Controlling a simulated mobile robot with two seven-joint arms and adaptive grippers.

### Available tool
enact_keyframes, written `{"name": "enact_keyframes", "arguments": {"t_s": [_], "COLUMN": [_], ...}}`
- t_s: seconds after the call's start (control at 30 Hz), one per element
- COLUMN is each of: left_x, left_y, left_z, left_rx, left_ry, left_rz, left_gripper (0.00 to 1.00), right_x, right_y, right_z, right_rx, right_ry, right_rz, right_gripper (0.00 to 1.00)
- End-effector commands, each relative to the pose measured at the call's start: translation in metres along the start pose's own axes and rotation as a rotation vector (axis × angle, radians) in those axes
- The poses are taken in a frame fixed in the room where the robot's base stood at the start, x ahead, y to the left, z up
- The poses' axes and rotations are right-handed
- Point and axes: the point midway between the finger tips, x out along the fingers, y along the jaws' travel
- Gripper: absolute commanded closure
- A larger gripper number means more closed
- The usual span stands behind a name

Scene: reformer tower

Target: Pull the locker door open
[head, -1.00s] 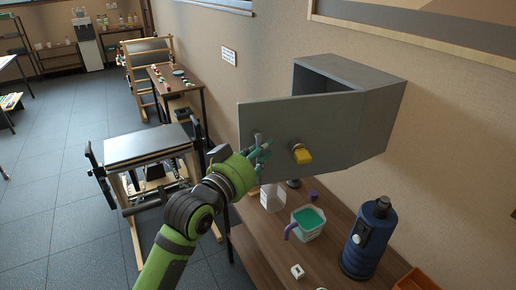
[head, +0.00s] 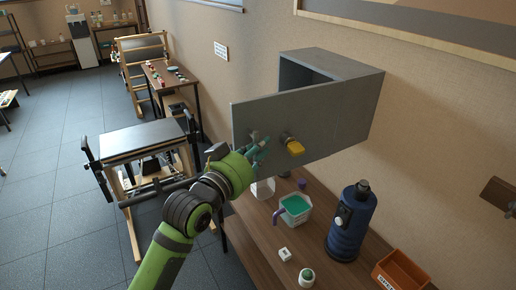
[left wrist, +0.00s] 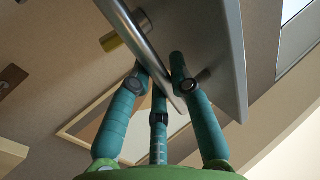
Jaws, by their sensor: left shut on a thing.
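The grey locker (head: 352,98) is fixed to the wall above the bench. Its door (head: 315,122) stands partly open, swung out to the left, with a dark gap above its top edge. My left gripper (head: 261,150) is at the door's outer face near its free left end. In the left wrist view its teal fingers (left wrist: 168,85) are closed around a slim grey bar on the door, which looks like the handle (left wrist: 140,50). A yellow padlock-like piece (head: 295,148) is on the door right of the gripper. My right gripper is out of view.
A reformer-like frame (head: 140,145) stands left. Floor (head: 60,200) is clear at the left.

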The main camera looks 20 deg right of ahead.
Motion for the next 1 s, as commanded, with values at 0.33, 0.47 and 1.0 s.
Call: {"name": "enact_keyframes", "arguments": {"t_s": [0.33,0.47,1.0], "left_x": [0.0,0.0,-0.063], "left_y": [0.0,0.0,0.0], "left_z": [-0.002,-0.001,0.0], "left_rx": [0.0,0.0,0.001], "left_ry": [0.005,0.003,0.002], "left_rz": [0.001,0.0,-0.001], "left_gripper": [0.62,0.62,0.62], "right_x": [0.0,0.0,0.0], "right_y": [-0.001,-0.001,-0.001], "right_z": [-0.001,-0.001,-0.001], "right_rx": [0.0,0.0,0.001], "right_ry": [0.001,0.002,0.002], "right_rz": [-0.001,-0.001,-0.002], "right_gripper": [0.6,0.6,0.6]}}
